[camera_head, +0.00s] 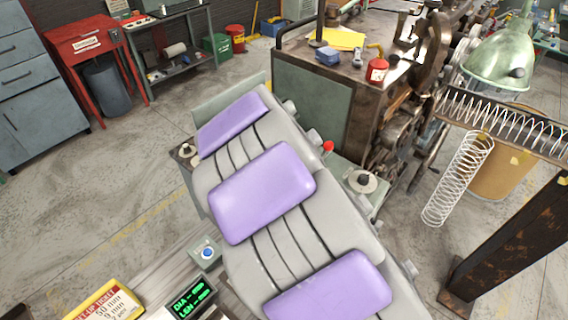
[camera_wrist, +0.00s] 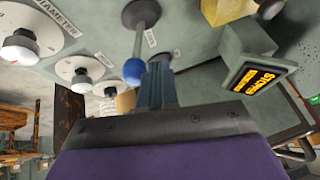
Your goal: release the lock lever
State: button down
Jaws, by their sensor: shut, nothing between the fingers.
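A lever with a blue ball knob (camera_wrist: 133,70) stands out from a round dark base on the grey-green panel in the wrist view. A small label lies beside its shaft, too small to read surely; I take this as the lock lever. My gripper (camera_wrist: 157,84) shows with its blue fingers together and nothing between them. The fingertips are just right of the ball in the picture; I cannot tell whether they touch it. In the head view my arm covers much of the machine, and the gripper and blue ball are hidden. A red ball knob (camera_head: 328,147) shows right of my arm.
White-capped dials (camera_wrist: 20,48) line the panel's left. A box with a yellow-lettered display (camera_wrist: 252,79) juts out at right. A spring coil (camera_head: 458,180) hangs by a dark post (camera_head: 508,240). A workbench (camera_head: 312,90) stands behind. Floor at left is clear.

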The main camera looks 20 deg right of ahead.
jog(key=shift+s+d+f+t+y, duration=0.1)
jog(key=shift+s+d+t+y, duration=0.2)
jog(key=shift+s, duration=0.1)
dwell(0.3)
jog(key=v, duration=1.2)
jog(key=shift+a+p, duration=0.15)
jog(key=shift+p, duration=0.25)
